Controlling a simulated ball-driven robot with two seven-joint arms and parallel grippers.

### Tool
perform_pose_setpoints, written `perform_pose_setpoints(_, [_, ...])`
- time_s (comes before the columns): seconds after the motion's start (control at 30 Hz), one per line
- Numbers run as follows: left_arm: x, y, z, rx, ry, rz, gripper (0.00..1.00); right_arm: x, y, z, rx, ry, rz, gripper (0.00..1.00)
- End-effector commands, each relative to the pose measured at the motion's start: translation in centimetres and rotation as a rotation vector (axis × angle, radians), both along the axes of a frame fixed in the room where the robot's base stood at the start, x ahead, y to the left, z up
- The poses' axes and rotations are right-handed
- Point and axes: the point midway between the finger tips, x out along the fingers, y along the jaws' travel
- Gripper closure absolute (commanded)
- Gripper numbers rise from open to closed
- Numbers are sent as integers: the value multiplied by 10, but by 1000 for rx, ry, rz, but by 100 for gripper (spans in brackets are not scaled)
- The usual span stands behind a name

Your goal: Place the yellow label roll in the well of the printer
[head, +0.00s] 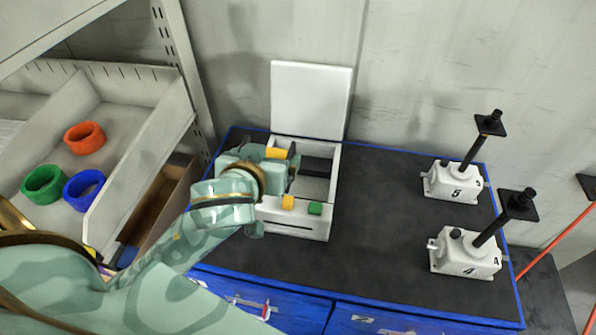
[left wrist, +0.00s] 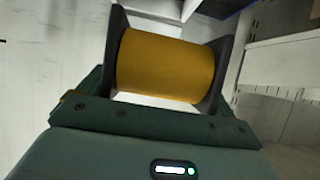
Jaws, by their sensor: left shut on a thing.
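The yellow label roll (head: 276,153) is held between the dark fingers of my left gripper (head: 281,164). In the left wrist view the roll (left wrist: 165,66) fills the space between both fingers of the gripper (left wrist: 168,62). The white printer (head: 322,219) stands on the dark bench top with its lid (head: 311,98) raised at the back. Its open well (head: 318,166) shows to the right of my gripper. The roll overlaps the well's left part in the head view; its height over it is hard to tell. My arm hides the printer's left side. My right gripper is out of view.
The printer's front has a yellow button (head: 288,202) and a green button (head: 315,208). The bench's middle is clear.

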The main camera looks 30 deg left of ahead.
Motion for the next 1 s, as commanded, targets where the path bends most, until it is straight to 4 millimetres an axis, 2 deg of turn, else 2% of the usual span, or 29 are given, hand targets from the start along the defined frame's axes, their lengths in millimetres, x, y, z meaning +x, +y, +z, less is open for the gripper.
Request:
perform_pose_setpoints(0.03, [7,0,-11,-1,-7,-1,39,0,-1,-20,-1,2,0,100])
perform_pose_setpoints(0.23, [29,-2,-21,0,-4,-2,39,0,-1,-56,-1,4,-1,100])
perform_pose_setpoints(0.3, [45,-2,-22,5,-1,-2,39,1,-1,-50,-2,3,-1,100])
perform_pose_setpoints(0.43, [73,-3,-33,7,0,-1,39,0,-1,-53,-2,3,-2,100])
perform_pose_setpoints(0.6, [96,-5,-63,5,1,-2,39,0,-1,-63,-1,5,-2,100])
perform_pose_setpoints(0.7, [107,-5,-76,3,1,-1,39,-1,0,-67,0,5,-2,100])
perform_pose_setpoints(0.93, [120,-6,-91,2,-1,-1,39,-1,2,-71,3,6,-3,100])
perform_pose_setpoints(1.0, [122,-6,-102,6,1,-2,39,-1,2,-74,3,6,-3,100])
